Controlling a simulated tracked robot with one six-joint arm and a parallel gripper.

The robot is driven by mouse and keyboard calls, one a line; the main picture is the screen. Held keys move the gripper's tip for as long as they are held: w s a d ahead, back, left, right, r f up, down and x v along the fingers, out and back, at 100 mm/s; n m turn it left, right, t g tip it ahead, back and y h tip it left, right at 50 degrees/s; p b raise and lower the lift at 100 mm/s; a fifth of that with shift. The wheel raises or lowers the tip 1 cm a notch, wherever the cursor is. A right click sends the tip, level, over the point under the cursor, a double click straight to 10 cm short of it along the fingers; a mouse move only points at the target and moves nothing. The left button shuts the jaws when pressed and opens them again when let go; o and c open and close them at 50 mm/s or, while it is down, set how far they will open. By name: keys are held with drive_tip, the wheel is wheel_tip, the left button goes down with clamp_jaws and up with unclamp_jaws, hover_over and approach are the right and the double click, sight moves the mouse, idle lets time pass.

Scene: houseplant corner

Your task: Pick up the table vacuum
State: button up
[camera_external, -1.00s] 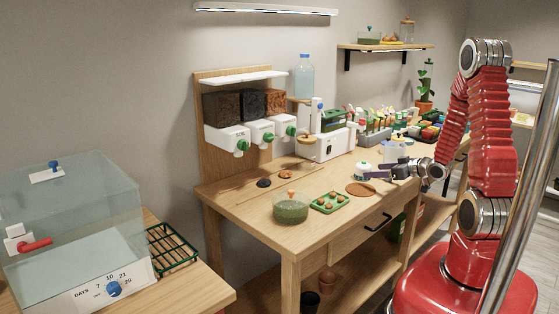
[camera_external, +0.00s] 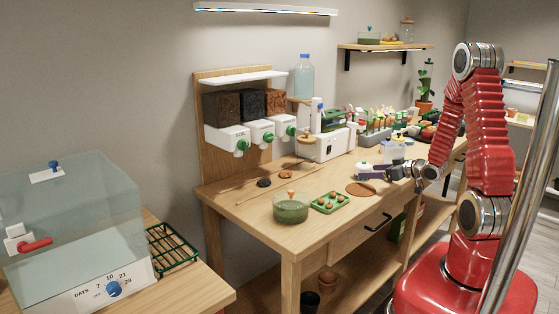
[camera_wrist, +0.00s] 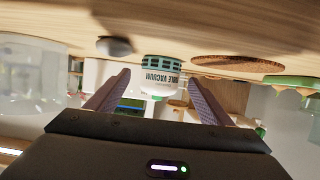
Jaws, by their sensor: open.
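The table vacuum (camera_wrist: 161,76) is a small white, round body with a dark green band and lettering that reads upside down in the wrist view. It stands on the wooden bench top (camera_wrist: 50,22). In the external view the vacuum (camera_external: 363,168) is small and partly hidden by a finger. My gripper (camera_wrist: 159,77) is open, with its two purple-grey fingers on either side of the vacuum in the picture. I cannot tell whether the fingers touch it. In the external view my gripper (camera_external: 370,174) is low over the bench, beside the vacuum.
A brown round mat (camera_external: 358,189) lies close to the gripper. A green tray (camera_external: 331,203) with terracotta-coloured items and a green glass bowl (camera_external: 290,209) stand nearer the front. A white machine (camera_external: 325,146) and soil dispensers (camera_external: 227,137) stand behind. A dark disc (camera_external: 264,182) lies left.

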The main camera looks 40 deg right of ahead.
sight(363, 171)
drive_tip(key=shift+w, duration=0.1)
drive_tip(key=shift+x, duration=2.45)
drive_tip(key=shift+c, duration=0.4)
drive_tip(key=c, duration=1.2)
drive_tip(key=shift+r, duration=0.1)
drive_tip(key=shift+r, duration=4.9)
